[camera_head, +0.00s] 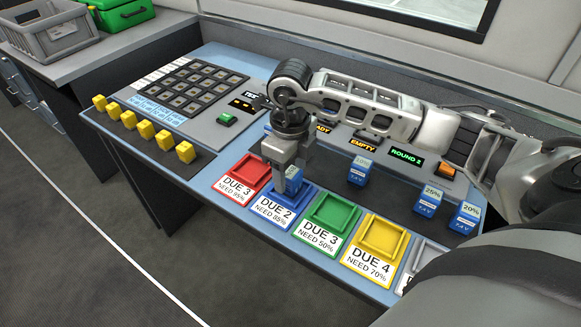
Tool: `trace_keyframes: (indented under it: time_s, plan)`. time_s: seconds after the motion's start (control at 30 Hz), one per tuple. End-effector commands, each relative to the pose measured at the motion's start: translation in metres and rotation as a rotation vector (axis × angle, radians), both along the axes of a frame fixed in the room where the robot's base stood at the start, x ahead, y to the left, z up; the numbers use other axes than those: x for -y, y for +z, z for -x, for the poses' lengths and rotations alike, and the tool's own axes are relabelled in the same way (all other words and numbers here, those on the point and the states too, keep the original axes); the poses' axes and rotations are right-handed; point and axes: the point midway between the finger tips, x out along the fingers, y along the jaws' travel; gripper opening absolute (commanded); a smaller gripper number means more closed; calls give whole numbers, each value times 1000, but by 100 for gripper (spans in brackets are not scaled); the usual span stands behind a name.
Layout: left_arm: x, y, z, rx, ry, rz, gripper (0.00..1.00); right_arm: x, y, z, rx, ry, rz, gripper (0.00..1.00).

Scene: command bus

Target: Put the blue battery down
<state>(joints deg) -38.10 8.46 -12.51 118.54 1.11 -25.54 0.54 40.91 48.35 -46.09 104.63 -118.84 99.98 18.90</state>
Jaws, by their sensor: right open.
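My right gripper (284,184) reaches down over the blue tray (272,209) marked "DUE 2, NEED 85%". A blue battery (294,177) shows between and beside its fingers, standing at the tray. The fingers are open around it; whether they touch it is hidden. The gripper hides part of the battery and its label. Another blue battery (358,173) stands on the dark strip to the right. My left gripper is not in view.
A red tray (242,177), green tray (329,217) and yellow tray (379,241) line the console's front edge. Two more blue batteries (427,203) (465,217) stand at the right. Several yellow blocks (144,129) stand at the left. My arm covers the back right.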

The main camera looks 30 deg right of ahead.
Motion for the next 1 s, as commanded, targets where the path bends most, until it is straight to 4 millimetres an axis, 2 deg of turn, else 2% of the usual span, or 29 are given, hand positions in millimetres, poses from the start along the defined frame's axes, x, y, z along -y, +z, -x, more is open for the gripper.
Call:
trace_keyframes:
  time_s: [0.1,0.23,0.5,0.7,0.8,1.0]
  plan:
    - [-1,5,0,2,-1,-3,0,0,5,0,0,0,0,58]
    - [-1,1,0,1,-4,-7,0,0,19,-1,5,0,-1,58]
    - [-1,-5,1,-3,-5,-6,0,0,78,-1,7,0,-1,58]
    - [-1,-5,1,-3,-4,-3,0,0,111,-1,4,0,-1,58]
    - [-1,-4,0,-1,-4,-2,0,0,120,0,2,0,-1,58]
    - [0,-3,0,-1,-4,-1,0,0,124,0,0,0,0,58]
